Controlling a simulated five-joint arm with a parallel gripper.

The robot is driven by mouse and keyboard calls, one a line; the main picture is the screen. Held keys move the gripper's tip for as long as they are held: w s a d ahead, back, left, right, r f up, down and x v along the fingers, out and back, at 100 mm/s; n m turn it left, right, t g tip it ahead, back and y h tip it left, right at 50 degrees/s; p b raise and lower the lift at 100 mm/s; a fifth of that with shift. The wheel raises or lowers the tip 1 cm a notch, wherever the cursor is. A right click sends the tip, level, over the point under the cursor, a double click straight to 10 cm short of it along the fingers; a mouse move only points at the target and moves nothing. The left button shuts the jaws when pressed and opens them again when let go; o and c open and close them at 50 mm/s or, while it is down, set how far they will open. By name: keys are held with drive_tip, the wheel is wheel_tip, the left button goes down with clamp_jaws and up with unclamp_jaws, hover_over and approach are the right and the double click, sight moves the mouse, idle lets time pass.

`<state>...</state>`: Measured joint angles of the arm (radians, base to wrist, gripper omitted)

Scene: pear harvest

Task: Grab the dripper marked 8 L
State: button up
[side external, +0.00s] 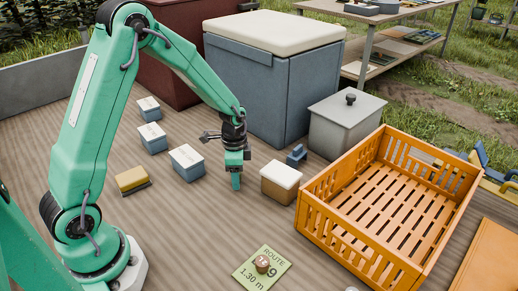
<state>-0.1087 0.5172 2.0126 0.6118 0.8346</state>
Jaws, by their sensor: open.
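No mark reading 8 L is legible in the side external view, so I cannot tell which thing is the dripper so marked. A small round brown piece (262,263) with a pale mark lies on a green card (247,277) lettered ROUTE 9 and 1.30 m. The piece's own mark is too small to read. My gripper (236,183) points down over the table, open, with nothing seen between its fingers. It is behind and above the card, well apart from the brown piece, and left of a white-lidded tan box (280,190).
Several blue boxes with white lids, one (187,174) near my gripper, stand to its left with a yellow block (132,180). A small blue item (297,155) lies behind the tan box. An orange crate (420,262) stands right. A blue chest (245,95) and grey bin (330,132) stand behind.

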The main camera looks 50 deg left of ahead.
idle(0.3)
drive_tip(key=c, duration=1)
drive_tip(key=shift+r, duration=0.1)
drive_tip(key=shift+c, duration=0.2)
drive_tip(key=shift+r, duration=0.7)
drive_tip(key=r, duration=0.1)
drive_tip(key=d+r, duration=0.1)
drive_tip(key=r, duration=0.1)
drive_tip(key=shift+s, duration=0.15)
drive_tip(key=s+d+r, duration=0.4)
drive_tip(key=d+r, duration=0.2)
drive_tip(key=d, duration=0.3)
drive_tip(key=shift+s+d+r, duration=0.25)
drive_tip(key=shift+s+d, duration=0.05)
